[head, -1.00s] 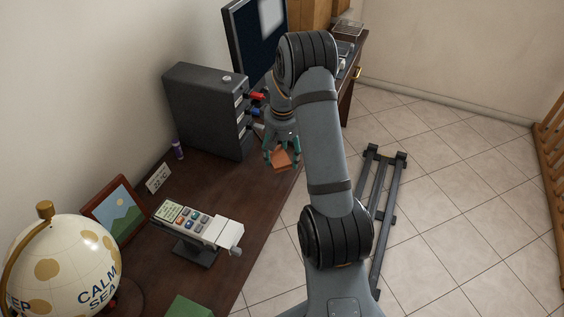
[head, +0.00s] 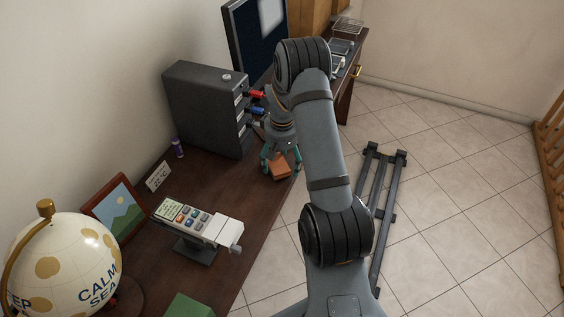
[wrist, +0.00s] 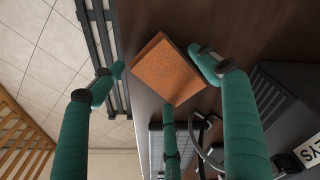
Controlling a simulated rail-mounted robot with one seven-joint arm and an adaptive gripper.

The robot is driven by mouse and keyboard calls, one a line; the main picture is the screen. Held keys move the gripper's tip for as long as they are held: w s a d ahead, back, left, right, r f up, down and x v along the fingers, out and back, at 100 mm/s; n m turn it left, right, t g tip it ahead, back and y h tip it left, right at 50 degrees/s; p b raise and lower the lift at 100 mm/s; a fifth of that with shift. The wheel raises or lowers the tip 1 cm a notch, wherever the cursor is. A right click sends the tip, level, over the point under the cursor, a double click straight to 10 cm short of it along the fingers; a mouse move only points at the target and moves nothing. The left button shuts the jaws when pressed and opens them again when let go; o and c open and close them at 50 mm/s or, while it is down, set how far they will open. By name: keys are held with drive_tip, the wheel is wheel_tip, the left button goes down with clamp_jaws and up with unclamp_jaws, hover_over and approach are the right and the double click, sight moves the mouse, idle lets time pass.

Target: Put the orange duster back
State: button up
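The orange duster (head: 282,168) is a small block at the right edge of the dark desk, below the grey box. In the wrist view the duster (wrist: 163,70) shows its broad face, between the tips of my three green fingers. My gripper (head: 281,162) points down around it. In the wrist view my gripper (wrist: 158,66) has its fingers spread. The left fingertip stands apart from the duster, and the right one overlaps its edge; I cannot tell if it touches. The duster appears to rest on the desk, though its underside is hidden.
The grey box (head: 205,108) with red and blue items at its front stands behind my gripper. A keypad device (head: 198,222), a picture frame (head: 116,207) and a globe (head: 66,262) stand nearer. Desk (head: 222,185) between box and device is mostly clear.

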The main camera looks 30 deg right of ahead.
sight(282, 168)
drive_tip(key=shift+o, duration=0.4)
drive_tip(key=shift+r, duration=0.6)
wheel_tip(282, 168, up, 11)
drive_tip(key=s, duration=0.1)
drive_tip(key=shift+a, duration=0.3)
drive_tip(key=shift+s, duration=0.1)
